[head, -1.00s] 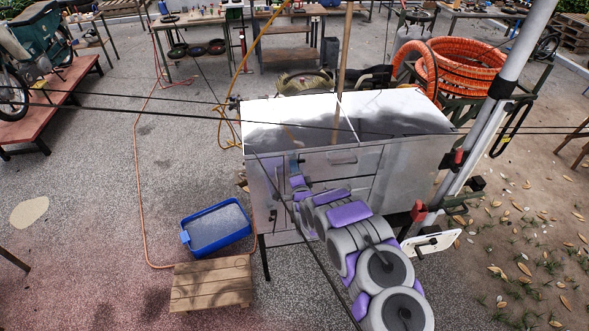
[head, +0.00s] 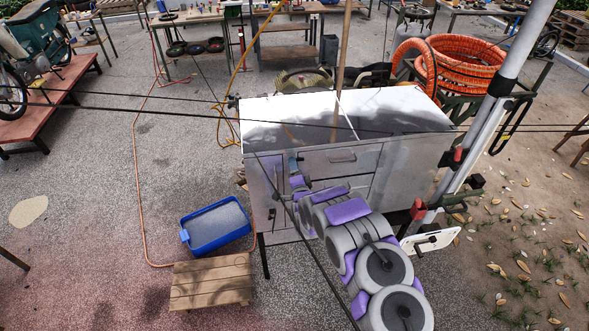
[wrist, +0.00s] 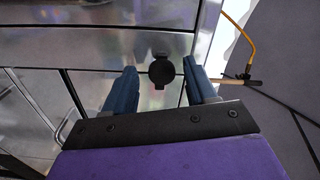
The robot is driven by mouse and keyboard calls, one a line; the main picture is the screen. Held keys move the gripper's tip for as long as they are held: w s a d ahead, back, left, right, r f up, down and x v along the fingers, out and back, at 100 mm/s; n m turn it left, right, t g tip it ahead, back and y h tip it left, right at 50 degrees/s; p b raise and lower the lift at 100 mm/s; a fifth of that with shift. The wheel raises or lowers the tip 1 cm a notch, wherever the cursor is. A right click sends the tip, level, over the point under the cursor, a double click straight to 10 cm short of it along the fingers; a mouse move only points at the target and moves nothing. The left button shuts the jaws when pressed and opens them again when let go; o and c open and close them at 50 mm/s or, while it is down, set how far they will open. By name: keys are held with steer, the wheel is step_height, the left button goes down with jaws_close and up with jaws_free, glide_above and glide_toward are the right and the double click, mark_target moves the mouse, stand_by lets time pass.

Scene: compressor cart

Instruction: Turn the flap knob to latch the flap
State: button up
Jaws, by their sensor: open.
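The flap knob is a dark round knob (wrist: 161,70) on the metal cabinet front. In the wrist view it lies between and a little beyond the two blue fingers of my gripper (wrist: 162,84). The fingers are open, with a gap on each side of the knob, and I cannot tell whether they reach around it in depth. In the head view my gripper (head: 294,165) is at the left part of the cabinet front (head: 375,180), and the knob is hidden behind my arm. The outline of the flap is not clear.
A drawer handle (head: 342,158) is right of my gripper. A blue tray (head: 183,238) and a wooden pallet stool (head: 212,283) stand on the ground to the left. A grey pole with red clamps (head: 490,120) rises at right. Dark cables cross the head view.

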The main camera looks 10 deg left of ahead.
steer(key=v, duration=1.6)
steer(key=shift+s+b, duration=0.35)
steer(key=shift+b, duration=0.1)
steer(key=shift+w+d, duration=0.1)
steer(key=shift+d, duration=0.1)
steer(key=w+d+r+n+g+h+b, duration=0.2)
steer(key=d+g+h+b, duration=0.15)
steer(key=d, duration=0.25)
steer(key=s+d+r+n+g+h+b, duration=0.1)
steer(key=s+d+r+n+g+b, duration=0.2)
steer(key=s+d+g+b, duration=0.45)
steer(key=s+d+r+n+g+b, duration=0.2)
steer(key=s+n+g, duration=0.1)
steer(key=s, duration=1.7)
steer(key=s+d+r+n+g+b, duration=0.2)
steer(key=s+r+n+g+b, duration=0.1)
steer(key=s, duration=1.7)
steer(key=shift+s+r+n+g, duration=0.15)
steer(key=shift+n+g, duration=0.35)
steer(key=shift+g, duration=0.6)
steer(key=shift+d+h, duration=0.1)
steer(key=shift+h, duration=0.15)
